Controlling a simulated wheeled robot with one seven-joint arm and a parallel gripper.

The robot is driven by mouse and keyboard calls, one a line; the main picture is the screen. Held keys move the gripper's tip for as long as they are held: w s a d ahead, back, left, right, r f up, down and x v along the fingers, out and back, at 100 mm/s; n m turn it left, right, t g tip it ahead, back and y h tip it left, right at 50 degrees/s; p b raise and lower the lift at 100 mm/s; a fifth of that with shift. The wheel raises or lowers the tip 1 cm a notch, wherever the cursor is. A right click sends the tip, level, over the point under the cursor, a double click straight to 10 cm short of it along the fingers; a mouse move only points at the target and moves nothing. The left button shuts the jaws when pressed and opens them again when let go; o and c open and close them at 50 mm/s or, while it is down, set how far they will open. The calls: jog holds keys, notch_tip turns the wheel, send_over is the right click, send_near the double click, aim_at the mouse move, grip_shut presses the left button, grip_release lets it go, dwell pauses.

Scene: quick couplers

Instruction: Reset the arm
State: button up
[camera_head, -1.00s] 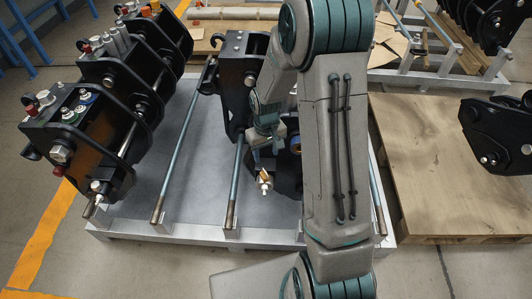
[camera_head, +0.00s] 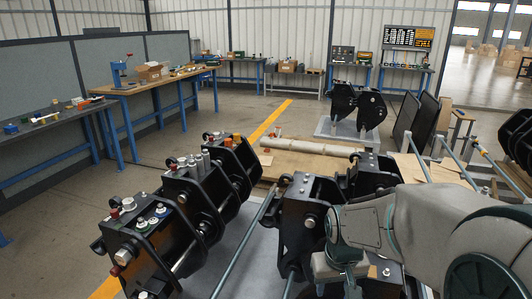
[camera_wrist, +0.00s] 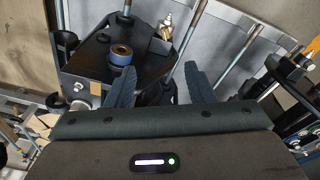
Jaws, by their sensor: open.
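My gripper (camera_wrist: 158,78) is open in the wrist view, its two dark ribbed fingers spread apart with nothing held between them. A black quick coupler (camera_wrist: 112,62) with a blue-ringed bore lies beyond the fingers, and a brass-tipped fitting (camera_wrist: 166,30) stands at its far side. I cannot tell whether the fingers touch the coupler. In the head view my grey arm comes in from the right and bends down over a black coupler (camera_head: 303,218). The fingertips are hidden or cut off there.
Several black couplers with valve fittings (camera_head: 150,222) stand left on the grey metal pallet (camera_head: 238,232). Teal rods run between the couplers. A wooden pallet (camera_head: 290,168) and another coupler (camera_head: 356,106) stand behind. Workbenches (camera_head: 165,82) line the left and back. Open floor lies left.

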jog(key=s+r+m+t+p, duration=0.1)
jog(key=s+r+p, duration=0.3)
jog(key=s+r, duration=0.6)
jog(key=shift+s+a+r, duration=0.25)
jog(key=shift+r, duration=0.2)
